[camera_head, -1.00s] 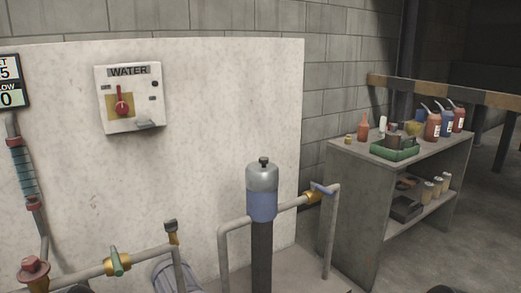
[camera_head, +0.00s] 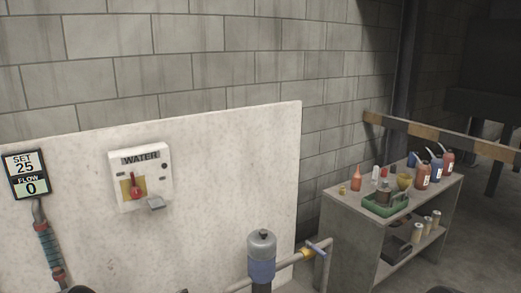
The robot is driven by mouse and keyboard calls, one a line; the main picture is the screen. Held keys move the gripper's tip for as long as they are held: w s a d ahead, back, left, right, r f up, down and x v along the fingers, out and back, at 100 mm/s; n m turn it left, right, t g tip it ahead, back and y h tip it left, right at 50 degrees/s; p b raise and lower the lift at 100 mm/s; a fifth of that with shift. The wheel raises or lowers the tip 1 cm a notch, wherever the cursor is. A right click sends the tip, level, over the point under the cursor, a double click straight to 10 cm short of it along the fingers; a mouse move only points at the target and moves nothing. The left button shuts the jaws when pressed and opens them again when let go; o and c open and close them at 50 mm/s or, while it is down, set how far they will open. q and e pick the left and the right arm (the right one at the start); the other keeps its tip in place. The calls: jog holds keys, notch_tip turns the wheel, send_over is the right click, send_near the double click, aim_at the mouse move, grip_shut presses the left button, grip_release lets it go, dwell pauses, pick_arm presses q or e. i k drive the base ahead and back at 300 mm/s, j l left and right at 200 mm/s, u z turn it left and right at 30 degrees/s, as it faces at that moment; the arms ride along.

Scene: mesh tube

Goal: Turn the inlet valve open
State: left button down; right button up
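No label shows whether this is the inlet valve. The display (camera_head: 26,174) on the left of the white panel reads SET 25 and FLOW 0. A white WATER box (camera_head: 141,177) with a red knob (camera_head: 136,190) is mounted on the panel. Neither gripper is in view.
The white panel (camera_head: 225,185) stands before a grey block wall. A grey shelf bench (camera_head: 352,226) at the right holds bottles and a green tray (camera_head: 386,208). A striped rail (camera_head: 440,138) runs behind it. A ribbed tube (camera_head: 48,249) hangs below the display.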

aim_at(316, 249)
jog(key=i+l+z, duration=0.15)
jog(key=i+z, duration=0.25)
jog(key=i, duration=0.4)
jog(key=i+l+u, duration=0.1)
jog(key=l, duration=1.45)
jog(key=i+l+u, duration=0.15)
jog(key=l, duration=1.35)
jog(key=k, duration=0.1)
